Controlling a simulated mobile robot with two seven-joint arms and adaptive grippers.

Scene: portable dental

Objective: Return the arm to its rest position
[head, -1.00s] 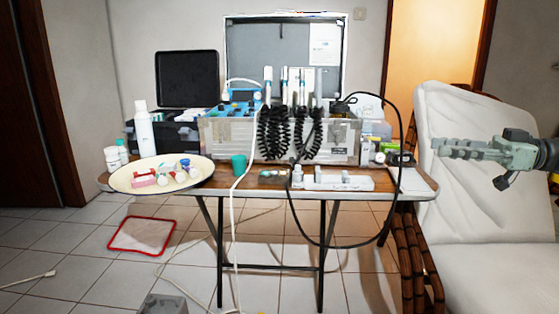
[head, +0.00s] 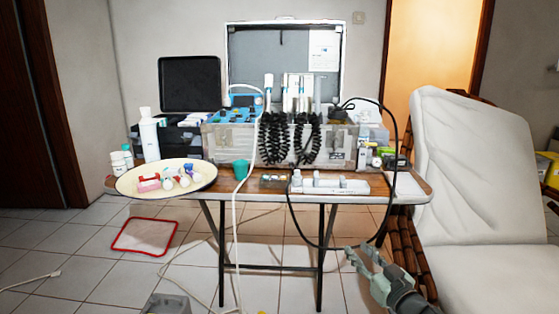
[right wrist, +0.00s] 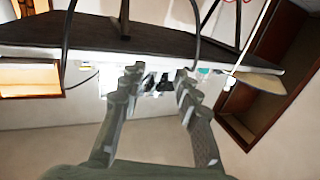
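My right gripper (head: 362,252) is low at the right of the head view, in front of the table's right end and beside the chair. Its two green-grey fingers point up and to the left, apart, with nothing between them. In the right wrist view the same gripper (right wrist: 158,80) shows its fingers spread and empty, with the table upside down beyond them. My left gripper is not in view.
The folding table (head: 408,192) carries a silver dental case (head: 342,148), a cream tray (head: 125,184) with small items, and bottles. A black cable (head: 392,220) loops down at its right. A white-covered chair (head: 465,150) stands at right. A red-edged mat (head: 145,236) lies on the floor.

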